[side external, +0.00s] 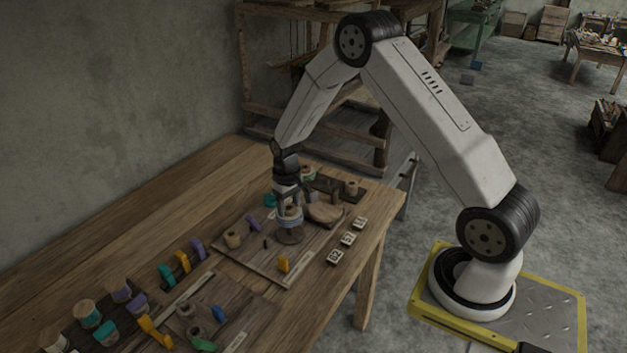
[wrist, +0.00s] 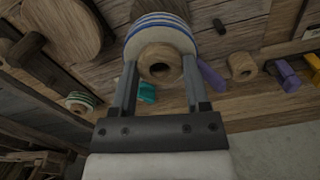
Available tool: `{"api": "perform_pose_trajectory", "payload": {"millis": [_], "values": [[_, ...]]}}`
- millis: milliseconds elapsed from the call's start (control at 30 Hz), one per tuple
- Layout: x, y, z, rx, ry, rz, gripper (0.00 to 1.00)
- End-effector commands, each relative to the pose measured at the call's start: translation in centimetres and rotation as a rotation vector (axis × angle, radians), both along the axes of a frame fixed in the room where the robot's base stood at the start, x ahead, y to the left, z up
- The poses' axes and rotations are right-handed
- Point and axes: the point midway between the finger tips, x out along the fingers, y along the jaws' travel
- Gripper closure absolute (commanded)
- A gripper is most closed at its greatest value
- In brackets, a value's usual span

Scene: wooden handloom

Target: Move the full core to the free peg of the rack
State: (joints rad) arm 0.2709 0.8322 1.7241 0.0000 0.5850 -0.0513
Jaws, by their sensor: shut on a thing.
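My gripper (side external: 290,208) is shut on the full core, a wooden spool wound with blue and white thread (side external: 289,217). In the wrist view the wound core (wrist: 160,30) sits between the two fingers (wrist: 160,85), its bare wooden end toward the camera. In the side view it is upright, just above a dark round base (side external: 289,236); I cannot tell whether they touch. The dark rack (side external: 330,184) lies at the table's far right, with a green-striped core (side external: 308,172) and a bare wooden core (side external: 352,187). In the wrist view, a dark peg (wrist: 27,47) stands near the green-striped core (wrist: 80,102).
A round wooden piece (side external: 325,213) lies between the held core and the rack. A bare core (side external: 233,239), purple piece (side external: 253,223) and yellow piece (side external: 283,264) lie on the board. Numbered tiles (side external: 347,239) line the right edge. Several spools stand front left.

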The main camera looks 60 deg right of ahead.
Motion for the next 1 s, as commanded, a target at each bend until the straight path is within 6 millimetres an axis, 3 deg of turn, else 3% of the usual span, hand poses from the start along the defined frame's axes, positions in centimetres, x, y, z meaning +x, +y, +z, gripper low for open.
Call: {"api": "perform_pose_trajectory", "payload": {"millis": [567, 767, 1000], "values": [[0.4, -0.8, -0.1, 0.0, 0.0, -0.013, 0.78], [1.6, -3.0, -0.2, 0.0, 0.0, -0.052, 0.78], [3.6, -7.9, -0.2, 0.0, -0.001, -0.13, 0.78]]}}
